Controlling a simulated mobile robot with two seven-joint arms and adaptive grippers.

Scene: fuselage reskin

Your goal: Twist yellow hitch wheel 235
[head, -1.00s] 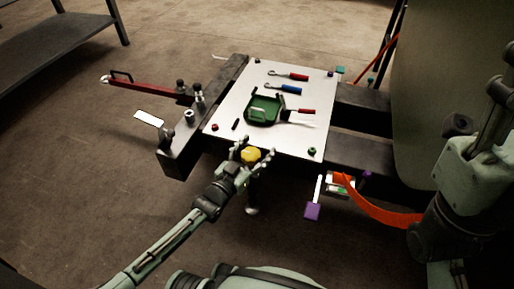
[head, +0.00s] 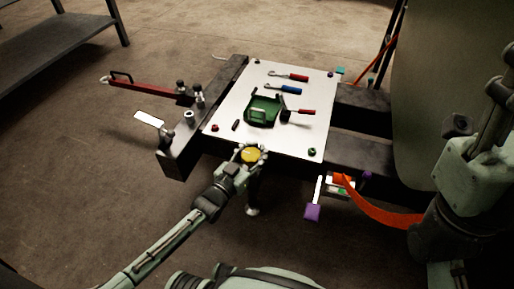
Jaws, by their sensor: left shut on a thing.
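The yellow hitch wheel (head: 250,155) is at the front edge of the white plate, near its lower left side. My left gripper (head: 250,154) comes in from the lower left and is shut on the wheel, its fingers around the rim. The wheel's yellow top shows between the fingers; its lower part is hidden. My right arm stands at the right edge, and its gripper cannot be made out.
The white plate (head: 308,95) carries a green tray (head: 264,110), several tools and small knobs. Dark frame beams (head: 359,157) lie under it. A red bar (head: 145,88) sticks out left. An orange strap (head: 375,208) hangs at right. A shelf stands upper left.

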